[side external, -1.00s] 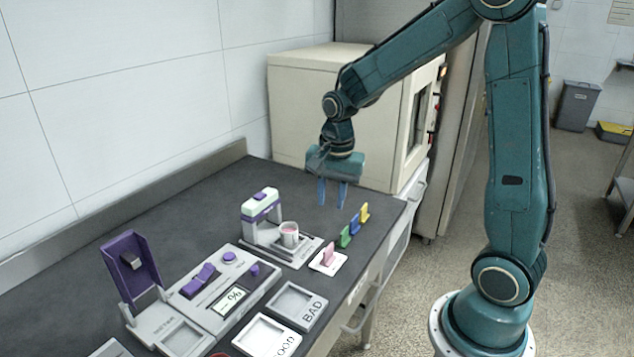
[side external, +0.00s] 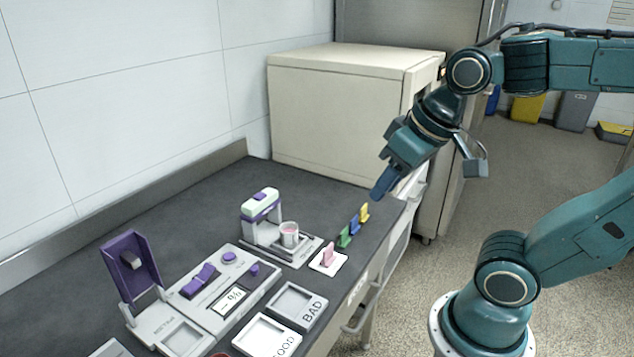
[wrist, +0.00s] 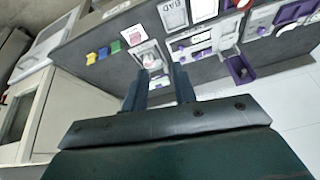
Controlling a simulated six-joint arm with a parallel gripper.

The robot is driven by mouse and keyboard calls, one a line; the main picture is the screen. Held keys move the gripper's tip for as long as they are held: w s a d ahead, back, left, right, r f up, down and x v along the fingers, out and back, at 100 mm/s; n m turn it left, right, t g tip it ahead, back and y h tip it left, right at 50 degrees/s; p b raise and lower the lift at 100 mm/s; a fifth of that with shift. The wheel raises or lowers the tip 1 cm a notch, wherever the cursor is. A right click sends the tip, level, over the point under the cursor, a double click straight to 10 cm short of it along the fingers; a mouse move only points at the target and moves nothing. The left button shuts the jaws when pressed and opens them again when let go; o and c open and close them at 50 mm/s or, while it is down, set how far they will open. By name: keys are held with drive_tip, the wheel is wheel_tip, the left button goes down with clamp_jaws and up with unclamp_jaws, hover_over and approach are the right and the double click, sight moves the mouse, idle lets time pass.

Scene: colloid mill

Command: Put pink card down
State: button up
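The pink card (side external: 328,254) stands upright on a small white plate (side external: 338,266) near the bench's front edge. In the wrist view the pink card (wrist: 135,37) shows at upper middle, beyond my fingers. My gripper (side external: 381,190) is in the air above the bench's right end, tilted down to the left, apart from the pink card. In the wrist view my gripper (wrist: 158,84) has its two fingers apart with nothing held between them. In the side view the fingers overlap.
Green (side external: 345,237), blue (side external: 354,226) and yellow (side external: 364,212) cards stand in a row behind the pink one. The purple-and-white mill (side external: 262,207) with a cup (side external: 289,235) is left of them. GOOD (side external: 268,337) and BAD (side external: 298,304) trays lie in front. A cream oven (side external: 340,105) stands behind.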

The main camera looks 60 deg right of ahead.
drive_tip(key=shift+s+a+r+n, duration=0.1)
drive_tip(key=shift+s+a+n, duration=0.05)
drive_tip(key=shift+s+n, duration=0.35)
drive_tip(key=shift+s+a+n, duration=0.15)
drive_tip(key=shift+s+n, duration=0.15)
drive_tip(key=shift+s, duration=0.25)
idle(0.7)
